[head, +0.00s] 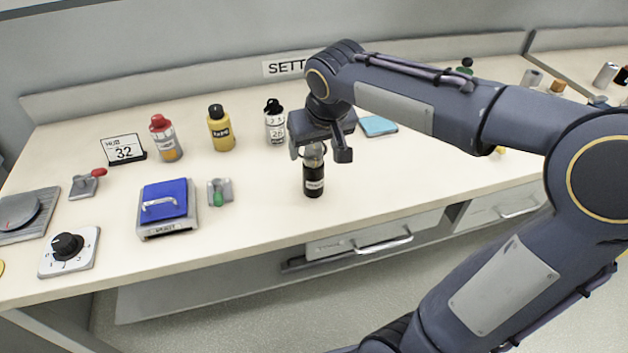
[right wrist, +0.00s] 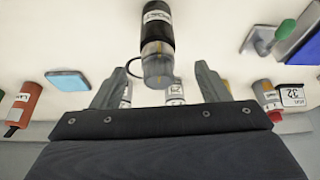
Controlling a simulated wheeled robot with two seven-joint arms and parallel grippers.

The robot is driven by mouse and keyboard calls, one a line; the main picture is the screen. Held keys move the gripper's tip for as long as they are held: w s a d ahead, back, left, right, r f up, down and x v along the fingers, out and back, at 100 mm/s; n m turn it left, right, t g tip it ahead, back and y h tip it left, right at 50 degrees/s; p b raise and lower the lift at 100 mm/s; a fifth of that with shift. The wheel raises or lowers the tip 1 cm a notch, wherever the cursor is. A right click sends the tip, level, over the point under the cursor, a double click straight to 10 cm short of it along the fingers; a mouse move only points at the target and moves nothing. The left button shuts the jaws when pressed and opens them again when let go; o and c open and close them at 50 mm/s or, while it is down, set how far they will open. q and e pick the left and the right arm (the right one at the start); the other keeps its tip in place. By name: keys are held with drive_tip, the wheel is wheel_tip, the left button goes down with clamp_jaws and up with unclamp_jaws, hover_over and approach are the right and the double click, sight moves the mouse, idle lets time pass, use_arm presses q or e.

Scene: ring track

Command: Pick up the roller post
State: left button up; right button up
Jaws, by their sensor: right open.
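A dark upright bottle-like post (head: 313,180) with a clear, paler top and a white label stands on the bench near its front edge. I take it for the roller post, but its label is too small to read surely. In the right wrist view the post (right wrist: 157,32) shows at the top middle, its clear end pointing down between the fingers. My right gripper (head: 320,153) is open at the post's top, one finger on each side; the right wrist view also shows the open fingers (right wrist: 160,72). Contact with the post cannot be told. My left gripper is not in view.
A white bottle (head: 274,124), a yellow bottle (head: 221,130) and a red-capped bottle (head: 165,140) stand behind and left. A blue-topped device (head: 165,203) and a green-tipped lever (head: 219,193) lie left. A light blue pad (head: 378,126) lies behind right. Bench is clear just left of the post.

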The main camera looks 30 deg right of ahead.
sight(313, 159)
drive_tip(key=x, duration=0.6)
drive_tip(key=shift+d+f+b, duration=0.15)
drive_tip(key=shift+f+b, duration=0.1)
drive_tip(key=shift+b, duration=0.15)
drive_tip(key=shift+c, duration=0.2)
drive_tip(key=c, duration=1.2)
